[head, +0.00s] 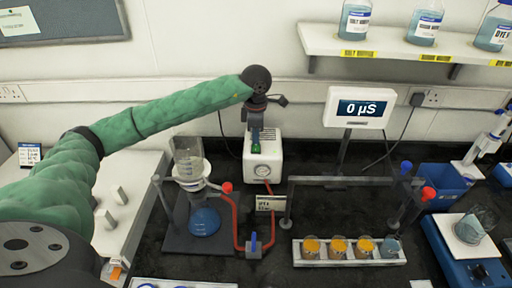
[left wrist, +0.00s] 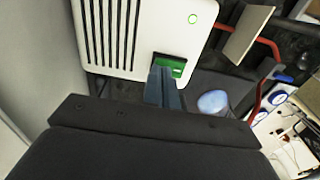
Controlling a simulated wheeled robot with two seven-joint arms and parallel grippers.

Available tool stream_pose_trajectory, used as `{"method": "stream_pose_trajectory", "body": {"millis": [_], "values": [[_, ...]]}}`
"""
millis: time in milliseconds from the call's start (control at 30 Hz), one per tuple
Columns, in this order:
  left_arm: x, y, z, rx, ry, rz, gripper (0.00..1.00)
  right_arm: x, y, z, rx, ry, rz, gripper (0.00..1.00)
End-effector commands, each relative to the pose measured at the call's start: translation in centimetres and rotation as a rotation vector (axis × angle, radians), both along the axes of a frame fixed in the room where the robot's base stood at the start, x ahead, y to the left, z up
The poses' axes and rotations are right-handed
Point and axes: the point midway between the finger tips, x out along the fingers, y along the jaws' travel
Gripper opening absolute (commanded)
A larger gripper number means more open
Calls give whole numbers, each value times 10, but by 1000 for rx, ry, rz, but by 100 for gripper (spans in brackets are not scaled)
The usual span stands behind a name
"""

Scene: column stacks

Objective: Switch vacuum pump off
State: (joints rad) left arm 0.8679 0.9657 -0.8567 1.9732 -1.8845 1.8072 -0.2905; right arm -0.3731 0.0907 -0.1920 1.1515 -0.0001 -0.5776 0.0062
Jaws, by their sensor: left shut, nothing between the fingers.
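The vacuum pump (head: 274,153) is a white box with a round gauge (head: 262,170) on its front, standing at the back of the black bench. In the left wrist view the pump (left wrist: 152,25) shows dark vent slots, and its switch (left wrist: 176,66) is bright green in a dark recess. My left gripper (head: 256,141) points down over the pump's top. Its fingers are shut and empty. In the left wrist view the fingertips (left wrist: 163,75) overlap the switch and hide part of it; I cannot tell whether they touch it. My right gripper is not in view.
A filter funnel (head: 190,170) and flask with blue liquid (head: 204,221) stand left of the pump. A red tube (head: 236,220) runs between them. A metal rail stand (head: 340,182) and a rack of beakers (head: 350,262) lie to the right. A display (head: 360,107) reads 0 µS.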

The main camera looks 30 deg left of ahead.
Motion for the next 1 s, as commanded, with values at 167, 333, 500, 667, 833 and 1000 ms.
{"method": "stream_pose_trajectory", "body": {"millis": [167,333,500,667,833,1000], "values": [[0,0,-3,0,0,0,0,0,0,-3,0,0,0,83],[0,0,-5,0,0,0,0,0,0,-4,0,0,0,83],[0,0,-7,0,0,0,0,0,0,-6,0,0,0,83],[0,0,-7,0,0,0,0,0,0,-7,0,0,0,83],[0,0,-3,0,0,0,0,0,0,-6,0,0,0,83],[0,0,8,-1,-2,0,0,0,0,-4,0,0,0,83]]}}
